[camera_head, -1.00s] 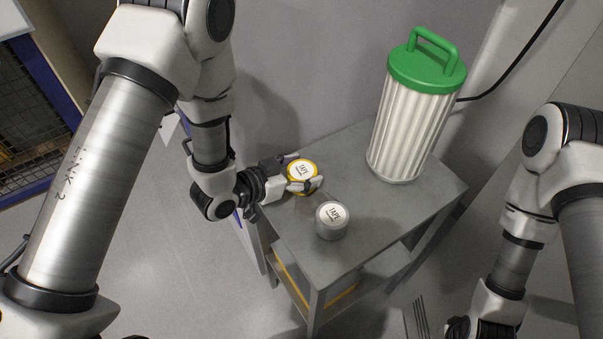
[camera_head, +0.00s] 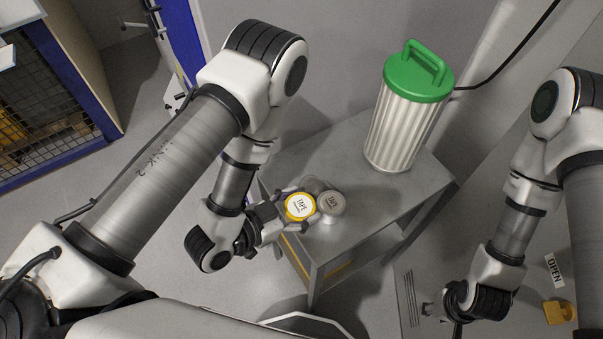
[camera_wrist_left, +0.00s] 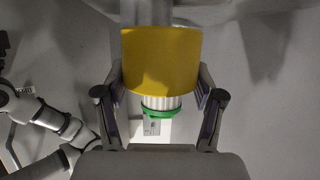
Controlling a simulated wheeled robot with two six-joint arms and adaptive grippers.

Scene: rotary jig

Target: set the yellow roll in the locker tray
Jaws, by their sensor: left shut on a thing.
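The yellow roll (camera_head: 300,206), with a white TAPE label on top, is held at the near left corner of the grey table in the head view. My left gripper (camera_head: 303,208) is shut on it, with a finger on either side. The yellow roll (camera_wrist_left: 160,60) also fills the space between the fingers in the left wrist view. My right gripper (camera_head: 430,308) is at the lower right, apart from the table, too small to judge. I cannot make out a locker tray in these frames.
A grey tape roll (camera_head: 331,203) stands on the table (camera_head: 345,150) just right of the yellow roll. A white ribbed canister (camera_head: 398,135) with a green lid stands at the back. A slotted grey panel (camera_head: 408,298), an OPEN sign (camera_head: 554,271) and a yellow padlock-like part (camera_head: 558,311) are lower right.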

